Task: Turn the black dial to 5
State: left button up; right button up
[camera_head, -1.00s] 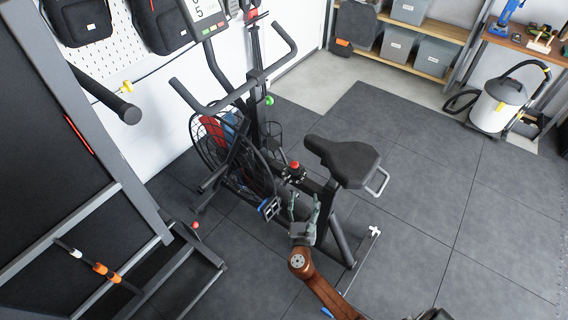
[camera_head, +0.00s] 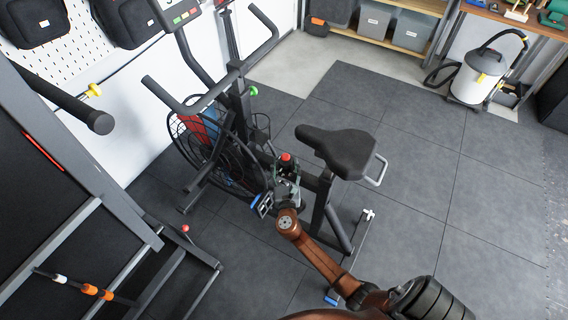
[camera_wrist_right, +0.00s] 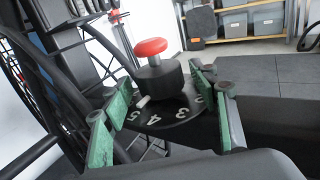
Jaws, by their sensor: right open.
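The black dial (camera_wrist_right: 162,80) is a short black cylinder on a dark round plate with white numerals in the right wrist view. A white mark on its lower left side lies near the numeral that looks like 5. A red cap on a stem (camera_wrist_right: 150,47) rises above or just behind the dial; the red cap also shows in the head view (camera_head: 285,157). My right gripper (camera_wrist_right: 162,98) is open, its green-padded fingers on either side of the dial. I cannot tell whether they touch it. In the head view the right gripper (camera_head: 287,175) hides most of the dial.
The dial is on an exercise bike with a black seat (camera_head: 338,150), handlebars and a caged fan wheel (camera_head: 205,150). A dark rack frame (camera_head: 95,190) stands at the left. A vacuum cleaner (camera_head: 478,80) and shelf bins are at the back. The tiled floor at right is clear.

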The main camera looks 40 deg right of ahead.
jog(key=shift+w+d, duration=0.25)
jog(key=shift+w, duration=0.1)
jog(key=c, duration=1.1)
jog(key=shift+c, duration=0.3)
